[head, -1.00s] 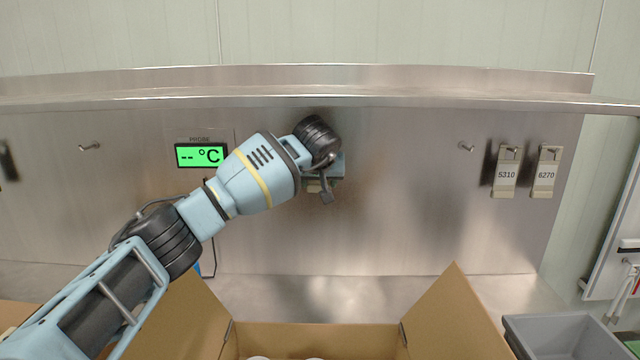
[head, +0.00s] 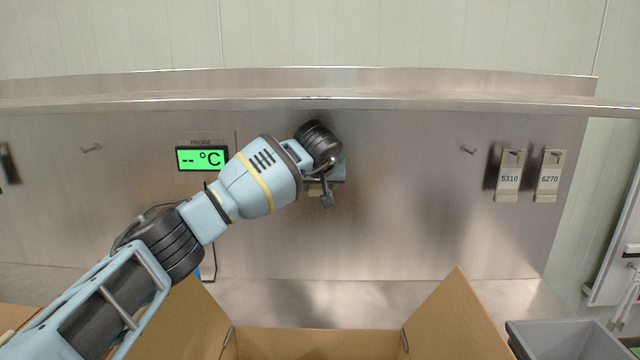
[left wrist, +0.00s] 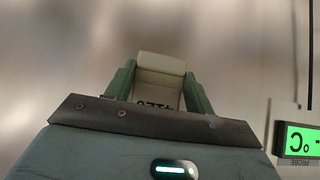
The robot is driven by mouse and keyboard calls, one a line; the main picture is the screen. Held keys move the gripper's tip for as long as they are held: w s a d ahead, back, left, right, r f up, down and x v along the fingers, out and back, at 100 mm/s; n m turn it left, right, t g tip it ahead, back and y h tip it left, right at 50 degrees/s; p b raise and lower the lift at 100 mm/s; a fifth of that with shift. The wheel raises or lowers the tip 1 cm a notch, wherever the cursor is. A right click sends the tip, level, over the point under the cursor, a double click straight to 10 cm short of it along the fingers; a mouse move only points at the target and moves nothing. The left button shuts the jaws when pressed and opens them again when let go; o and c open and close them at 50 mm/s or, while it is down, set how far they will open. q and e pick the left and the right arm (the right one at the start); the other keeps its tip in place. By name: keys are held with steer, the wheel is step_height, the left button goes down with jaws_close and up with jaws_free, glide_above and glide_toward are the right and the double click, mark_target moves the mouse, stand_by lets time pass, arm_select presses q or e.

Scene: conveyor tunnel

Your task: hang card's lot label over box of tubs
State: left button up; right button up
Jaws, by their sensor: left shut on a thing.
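My left gripper (head: 325,185) is in front of the steel back panel, above the open box. In the left wrist view its two green fingers (left wrist: 158,82) are shut on a beige label (left wrist: 160,64). Its dark digits are upside down and partly hidden, so I cannot read the number. In the head view the label is mostly hidden behind my wrist. The cardboard box (head: 315,343) stands open below with its flaps spread; its contents are out of view. Two more labels, 5310 (head: 509,179) and 6270 (head: 549,179), hang on the panel at the right. I cannot make out the card. My right gripper is not in view.
A bare hook (head: 468,149) is left of the hanging labels and another (head: 91,148) is at the far left. A green-lit probe display (head: 201,158) is on the panel. A steel shelf (head: 300,102) runs above. A grey bin (head: 570,340) is at lower right.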

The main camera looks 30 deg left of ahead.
arm_select(q)
steer(key=shift+f, duration=0.6)
steer(key=o, duration=1.5)
steer(key=shift+c, duration=0.2)
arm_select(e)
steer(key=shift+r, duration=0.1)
arm_select(q)
steer(key=v, duration=0.5)
steer(key=shift+w+a+r, duration=0.1)
steer(key=shift+r, duration=0.05)
steer(key=s+d, duration=0.6)
steer(key=s, duration=0.4)
steer(key=shift+s+d+p, duration=0.25)
steer(key=shift+p, duration=0.1)
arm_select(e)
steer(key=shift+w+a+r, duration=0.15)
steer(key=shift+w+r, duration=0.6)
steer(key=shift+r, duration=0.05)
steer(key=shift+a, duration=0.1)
